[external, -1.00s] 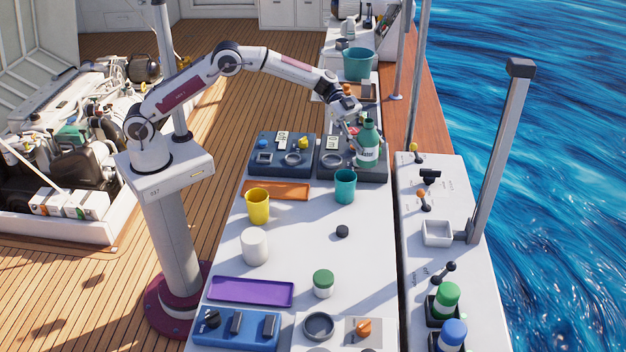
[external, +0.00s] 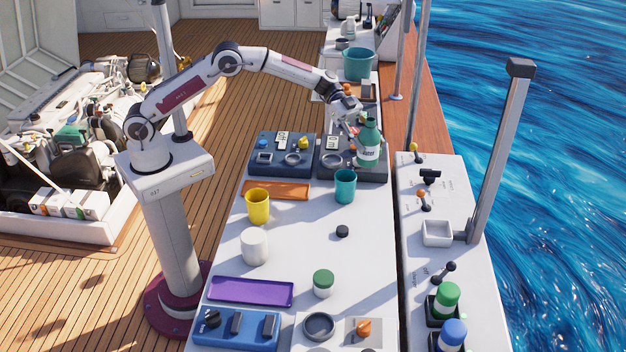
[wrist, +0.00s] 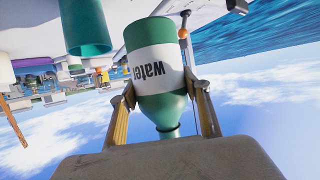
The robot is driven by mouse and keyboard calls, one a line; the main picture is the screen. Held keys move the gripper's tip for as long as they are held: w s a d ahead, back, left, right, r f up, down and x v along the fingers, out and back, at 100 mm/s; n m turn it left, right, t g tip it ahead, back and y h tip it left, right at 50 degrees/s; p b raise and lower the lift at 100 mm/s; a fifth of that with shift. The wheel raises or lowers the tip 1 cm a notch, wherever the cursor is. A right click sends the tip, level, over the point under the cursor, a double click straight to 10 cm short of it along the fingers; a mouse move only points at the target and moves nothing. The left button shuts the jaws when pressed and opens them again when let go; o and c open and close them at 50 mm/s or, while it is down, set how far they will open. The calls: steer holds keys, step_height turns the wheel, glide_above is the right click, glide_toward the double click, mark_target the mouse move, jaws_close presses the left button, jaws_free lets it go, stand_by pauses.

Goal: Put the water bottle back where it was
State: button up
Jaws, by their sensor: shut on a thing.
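The water bottle (external: 368,145) is green with a white label reading "water". It stands upright over the right dark panel (external: 352,172) on the far part of the counter; I cannot tell whether its base touches the panel. My gripper (external: 358,135) reaches it from the left and is shut on it. In the wrist view the bottle (wrist: 150,40) appears upside down, with a gripper finger on each side of its shoulder. My gripper in that view (wrist: 162,108) has both fingers against the bottle.
A teal cup (external: 345,187) stands close in front of the bottle. A yellow cup (external: 257,206), a white container (external: 255,246) and a small black lid (external: 342,231) stand on the counter. A second dark panel (external: 283,168) lies left. The middle counter is mostly free.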

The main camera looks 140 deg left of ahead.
mark_target(366, 126)
steer(key=shift+a+r+n+y, duration=0.3)
steer(key=shift+r+n+y, duration=0.1)
steer(key=shift+r+y, duration=0.15)
steer(key=shift+s+a+r+n+y, duration=0.15)
steer(key=shift+s+r+n+y, duration=0.05)
steer(key=shift+r+n+y, duration=0.4)
steer(key=shift+s+d+r+n+y, duration=0.2)
steer(key=shift+s+r+n+y, duration=0.25)
steer(key=shift+r, duration=0.2)
steer(key=shift+s+d+r+n+y, duration=0.25)
steer(key=shift+r+n+y, duration=0.1)
steer(key=shift+r+y, duration=0.25)
steer(key=s+d+r+n+g+y, duration=0.3)
steer(key=s+d+n+y, duration=0.2)
steer(key=s+d, duration=1.2)
steer(key=w+d, duration=0.5)
steer(key=w, duration=0.5)
steer(key=w+d, duration=0.4)
steer(key=w, duration=0.5)
steer(key=w+d+f+n+g+y, duration=0.2)
steer(key=w+d+f, duration=0.4)
steer(key=w, duration=0.3)
steer(key=shift+w+d+f+n+y, duration=0.35)
steer(key=shift+d+n, duration=0.25)
steer(key=shift+d, duration=0.25)
